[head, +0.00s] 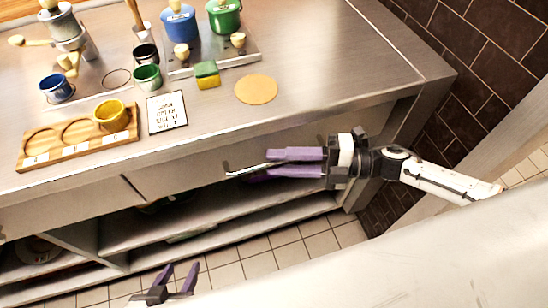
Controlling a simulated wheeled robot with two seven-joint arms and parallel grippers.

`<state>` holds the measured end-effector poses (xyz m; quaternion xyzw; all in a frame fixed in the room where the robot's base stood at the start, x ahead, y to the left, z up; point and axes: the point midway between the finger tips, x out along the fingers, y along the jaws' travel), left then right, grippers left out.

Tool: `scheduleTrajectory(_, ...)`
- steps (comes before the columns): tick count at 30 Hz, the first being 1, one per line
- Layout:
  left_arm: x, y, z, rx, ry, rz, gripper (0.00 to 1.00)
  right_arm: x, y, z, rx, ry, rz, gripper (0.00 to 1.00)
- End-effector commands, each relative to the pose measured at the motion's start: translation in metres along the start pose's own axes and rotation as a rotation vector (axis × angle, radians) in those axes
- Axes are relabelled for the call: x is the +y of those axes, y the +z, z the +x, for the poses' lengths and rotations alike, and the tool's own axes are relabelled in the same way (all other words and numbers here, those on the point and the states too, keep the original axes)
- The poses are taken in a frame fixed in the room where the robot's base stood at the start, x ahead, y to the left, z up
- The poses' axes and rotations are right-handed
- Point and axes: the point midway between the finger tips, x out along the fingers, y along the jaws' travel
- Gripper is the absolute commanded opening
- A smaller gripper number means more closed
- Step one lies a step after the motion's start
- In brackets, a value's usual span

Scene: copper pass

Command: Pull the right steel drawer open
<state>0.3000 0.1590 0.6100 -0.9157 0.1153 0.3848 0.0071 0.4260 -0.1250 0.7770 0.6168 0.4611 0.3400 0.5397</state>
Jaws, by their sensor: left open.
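The right steel drawer (190,174) is under the counter and its front looks flush with the cabinet. Its bar handle (240,170) shows at its left end; the rest is hidden by my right gripper. My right gripper (262,165) comes in from the right with its purple fingers along the handle. The bar runs into the narrow gap between the fingers, and they look closed around it. My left gripper (179,276) is low at the bottom edge, open and empty, well apart from the drawer.
On the counter (330,60) are a wooden tray (70,153) with a yellow cup (110,114), a sign card (167,112), a sponge (207,75), a round coaster (256,89) and several pots and cups. Open shelves (200,233) lie below the drawers. A brick wall is at right.

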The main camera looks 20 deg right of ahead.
Motion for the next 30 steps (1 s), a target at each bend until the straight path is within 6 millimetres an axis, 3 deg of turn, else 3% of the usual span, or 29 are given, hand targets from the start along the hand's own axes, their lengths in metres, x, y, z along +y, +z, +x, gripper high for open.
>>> scheduleTrajectory(4, -0.0004, -0.0007, -0.0009, 0.0, -0.001, 0.0, 0.43, 0.0005, -0.0004, 0.0131, 0.001, 0.0, -0.001, 0.29)
scheduleTrajectory(13, -0.0003, -0.0005, -0.0008, 0.0, 0.0, -0.001, 0.43, 0.0, -0.0001, 0.0159, 0.0, 0.0, -0.001, 0.29)
scheduleTrajectory(14, -0.0004, -0.0005, -0.0008, 0.0, 0.0, 0.0, 0.43, 0.0, -0.0002, 0.0158, 0.0, 0.0, -0.001, 0.27)
scheduleTrajectory(19, -0.0004, -0.0006, -0.0007, 0.0, 0.0, 0.0, 0.43, 0.0, -0.0002, 0.0156, 0.0, 0.0, 0.0, 0.0)
scheduleTrajectory(30, -0.0007, -0.0013, -0.0004, 0.001, -0.001, 0.0, 0.43, -0.0004, -0.0004, 0.0152, 0.0, -0.001, 0.001, 0.0)
